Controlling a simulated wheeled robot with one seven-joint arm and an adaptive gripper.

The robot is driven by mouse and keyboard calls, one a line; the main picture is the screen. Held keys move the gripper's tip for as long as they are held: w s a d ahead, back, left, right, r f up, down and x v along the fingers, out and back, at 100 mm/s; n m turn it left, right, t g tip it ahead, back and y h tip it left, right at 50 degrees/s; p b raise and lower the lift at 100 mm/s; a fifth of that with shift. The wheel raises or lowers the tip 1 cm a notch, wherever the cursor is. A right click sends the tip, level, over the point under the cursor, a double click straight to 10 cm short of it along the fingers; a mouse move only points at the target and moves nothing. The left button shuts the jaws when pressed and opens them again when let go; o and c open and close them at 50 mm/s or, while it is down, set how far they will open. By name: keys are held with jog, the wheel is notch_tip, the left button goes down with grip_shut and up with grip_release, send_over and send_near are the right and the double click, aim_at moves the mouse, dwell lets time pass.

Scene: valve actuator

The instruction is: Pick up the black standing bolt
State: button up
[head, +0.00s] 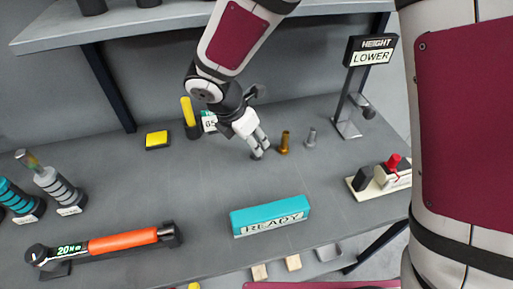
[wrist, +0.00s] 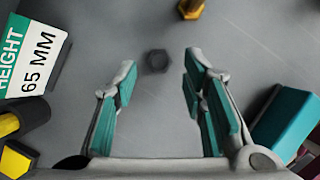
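The black bolt (wrist: 157,61) shows in the wrist view as a dark hexagonal head seen from above, standing on the grey bench. It lies in the gap between the fingertips of my gripper (wrist: 160,66), with clear space on both sides and no contact visible. My gripper is open and empty. In the head view my gripper (head: 260,146) points down at the bench just left of a brass bolt (head: 284,143). The fingers hide most of the black bolt there.
A grey bolt (head: 310,138) stands right of the brass one. A height sign (wrist: 30,60) and a yellow-handled item (head: 188,110) stand close by. A teal READY block (head: 270,215), an orange torque wrench (head: 123,241) and a LOWER sign stand (head: 347,128) are around. The middle bench is clear.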

jog(key=x, duration=0.4)
grip_shut()
jog(key=shift+r, duration=0.2)
